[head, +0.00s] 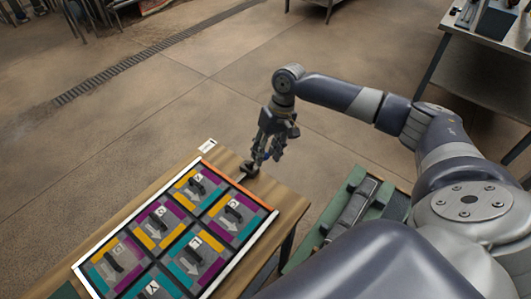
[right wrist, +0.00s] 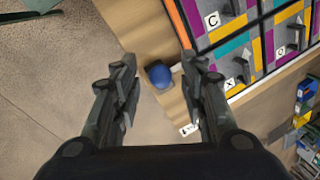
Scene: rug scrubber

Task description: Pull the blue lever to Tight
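The blue lever shows as a rounded blue knob (right wrist: 160,75) in the right wrist view, at the edge of the wooden table, beside the patterned board (right wrist: 233,92). My right gripper (right wrist: 158,62) is open, with one finger on each side of the knob in that view. I cannot tell whether the fingers touch it. In the head view my right gripper (head: 267,158) points down at the table's far right corner, over a dark mount (head: 249,168), and largely hides the lever. No Tight label is readable. My left gripper is out of view.
The board (head: 272,215) on the table carries several coloured panels with dark handles, letters and arrows. A small white label (head: 208,145) sits at its far corner. A green bench (head: 298,255) stands right of the table. Open floor lies beyond.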

